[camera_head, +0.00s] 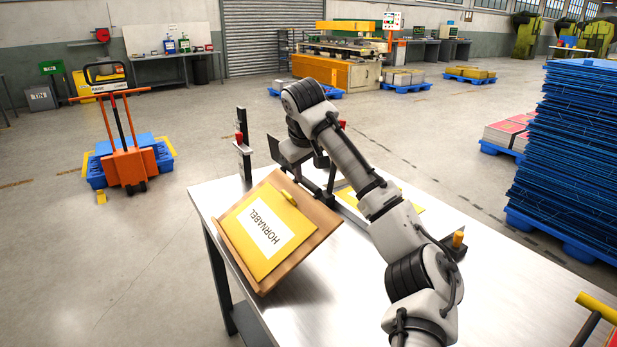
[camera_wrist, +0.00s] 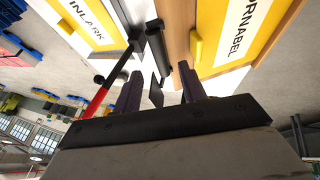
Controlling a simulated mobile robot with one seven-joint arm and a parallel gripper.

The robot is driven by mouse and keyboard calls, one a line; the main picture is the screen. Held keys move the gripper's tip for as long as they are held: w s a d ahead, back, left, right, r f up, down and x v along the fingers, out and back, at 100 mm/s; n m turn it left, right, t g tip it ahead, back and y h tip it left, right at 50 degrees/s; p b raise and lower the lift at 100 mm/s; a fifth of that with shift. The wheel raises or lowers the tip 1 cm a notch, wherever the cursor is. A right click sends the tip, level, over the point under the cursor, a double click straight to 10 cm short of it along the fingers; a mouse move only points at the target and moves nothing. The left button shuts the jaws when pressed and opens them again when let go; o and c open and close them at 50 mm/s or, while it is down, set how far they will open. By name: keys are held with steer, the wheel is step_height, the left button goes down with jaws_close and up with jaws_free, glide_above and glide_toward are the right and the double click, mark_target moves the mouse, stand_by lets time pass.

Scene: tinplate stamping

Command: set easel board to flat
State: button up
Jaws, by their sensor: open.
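The wooden easel board (camera_head: 322,222) stands tilted on the metal table, with a yellow folder (camera_head: 240,222) marked HORNABEL on it. The board's brown edge (camera_wrist: 179,25) shows at the top of the wrist view. My gripper (camera_wrist: 162,78) is open, its two dark fingers pointing toward a black bar (camera_wrist: 158,45) beside that edge. A thin dark plate shows between the fingers; I cannot tell whether they touch it. In the head view my gripper (camera_head: 290,160) is behind the board's upper edge, its fingers mostly hidden.
A black lever with a red grip (camera_wrist: 98,100) lies close left of my gripper. A black post with a red piece (camera_head: 240,140) stands at the table's back left. A second yellow sheet (camera_head: 347,196) lies behind my arm. The table's front (camera_head: 330,310) is clear.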

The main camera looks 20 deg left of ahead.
mark_target(308, 183)
steer(key=x, duration=0.6)
steer(key=shift+p, duration=0.35)
steer(key=shift+c, duration=0.3)
jaws_close()
